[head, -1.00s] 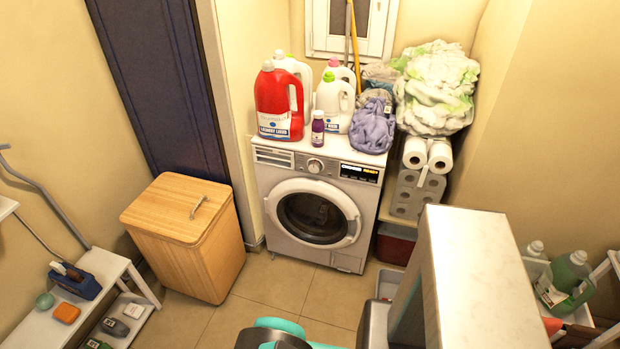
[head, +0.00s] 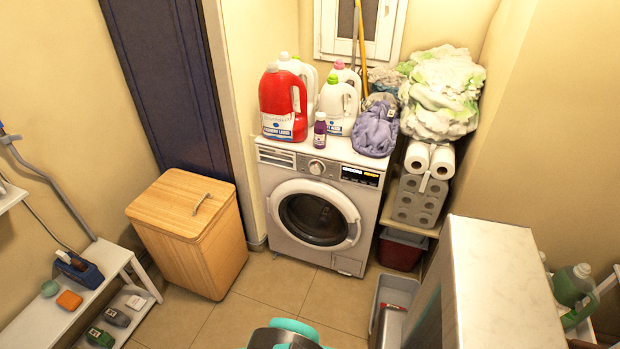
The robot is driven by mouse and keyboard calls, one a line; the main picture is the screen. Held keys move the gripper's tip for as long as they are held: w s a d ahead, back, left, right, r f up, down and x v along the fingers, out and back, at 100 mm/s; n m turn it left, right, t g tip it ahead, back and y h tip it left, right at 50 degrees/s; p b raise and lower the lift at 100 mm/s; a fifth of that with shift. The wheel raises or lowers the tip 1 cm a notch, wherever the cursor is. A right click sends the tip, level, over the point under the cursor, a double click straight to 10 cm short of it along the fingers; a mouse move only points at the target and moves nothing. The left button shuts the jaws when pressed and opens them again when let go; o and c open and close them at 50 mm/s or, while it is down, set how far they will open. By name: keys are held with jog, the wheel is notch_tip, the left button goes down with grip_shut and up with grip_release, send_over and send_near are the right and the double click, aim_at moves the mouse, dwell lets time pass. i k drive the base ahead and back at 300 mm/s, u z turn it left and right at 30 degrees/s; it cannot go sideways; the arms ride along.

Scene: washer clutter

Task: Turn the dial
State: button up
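The dial (head: 317,167) is a round silver knob at the middle of the washer's top front panel, left of a lit display (head: 360,175). The white washer (head: 282,250) stands against the back wall with its round door closed. A teal and dark part of my arm shows at the bottom edge of the head view, well in front of the washer. My gripper's fingertips cannot be made out there, and nothing touches the dial.
Bottles, including a red jug (head: 283,104) and a small purple bottle (head: 320,136), and a purple cloth bag (head: 375,130) crowd the washer top. A wooden hamper (head: 190,235) stands left, a white cabinet (head: 505,280) right. Floor (head: 275,290) before the washer is clear.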

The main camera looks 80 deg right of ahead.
aim_at(316, 168)
jog(key=z, duration=0.1)
jog(key=i, duration=0.95)
jog(key=u, duration=0.05)
